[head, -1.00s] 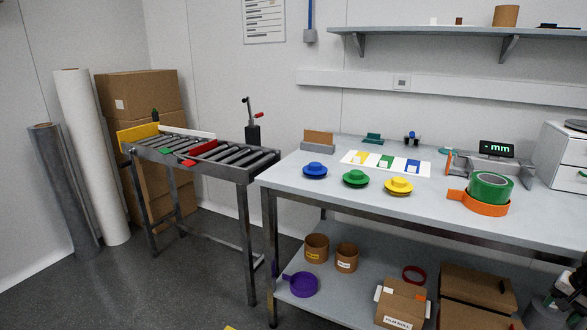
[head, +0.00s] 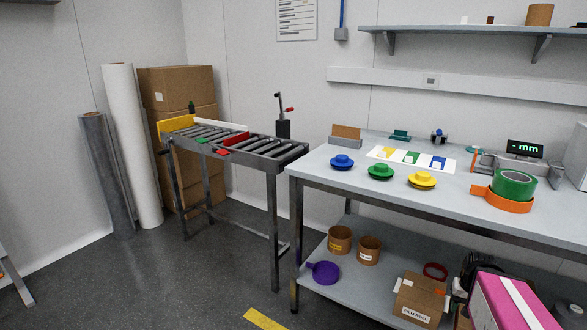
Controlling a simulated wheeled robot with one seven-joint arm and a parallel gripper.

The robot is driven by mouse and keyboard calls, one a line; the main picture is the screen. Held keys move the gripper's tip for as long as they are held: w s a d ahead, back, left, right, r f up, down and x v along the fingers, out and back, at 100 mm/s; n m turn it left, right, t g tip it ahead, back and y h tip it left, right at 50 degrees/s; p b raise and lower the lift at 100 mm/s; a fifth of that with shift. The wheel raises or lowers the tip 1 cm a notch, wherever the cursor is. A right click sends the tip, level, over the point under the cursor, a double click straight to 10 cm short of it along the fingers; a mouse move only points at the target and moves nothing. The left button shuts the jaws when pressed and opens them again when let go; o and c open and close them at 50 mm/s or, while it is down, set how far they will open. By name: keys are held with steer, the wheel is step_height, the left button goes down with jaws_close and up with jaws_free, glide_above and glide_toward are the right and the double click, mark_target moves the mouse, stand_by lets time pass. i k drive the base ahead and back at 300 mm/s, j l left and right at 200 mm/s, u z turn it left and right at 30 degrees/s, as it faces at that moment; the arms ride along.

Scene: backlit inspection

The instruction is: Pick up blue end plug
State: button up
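The blue end plug (head: 342,162) is a round, flanged cap lying on the grey workbench (head: 318,181), near its left end. A green plug (head: 381,172) and a yellow plug (head: 422,180) lie to its right in a row. Nothing touches the blue plug. A dark, jointed shape (head: 476,268) at the lower right, beside a pink block with a white stripe, seems to be part of my arm. It is far from the blue plug, low and to the right. I cannot make out fingertips or whether they are open.
A white card (head: 377,154) with yellow, green and blue patches lies behind the plugs. An orange holder with a green tape roll (head: 515,184) stands right. A roller conveyor (head: 262,148) stands left of the bench. Grey floor (head: 190,285) is open at front left.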

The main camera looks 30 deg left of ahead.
mark_target(340, 160)
steer(key=j+u, duration=0.4)
steer(key=i+j+u, duration=0.1)
steer(key=j+u, duration=0.3)
steer(key=j+z, duration=0.1)
steer(key=z, duration=1.35)
steer(key=u, duration=1.45)
steer(key=z, duration=0.35)
steer(key=i+l, duration=0.15)
steer(key=l+u, duration=0.05)
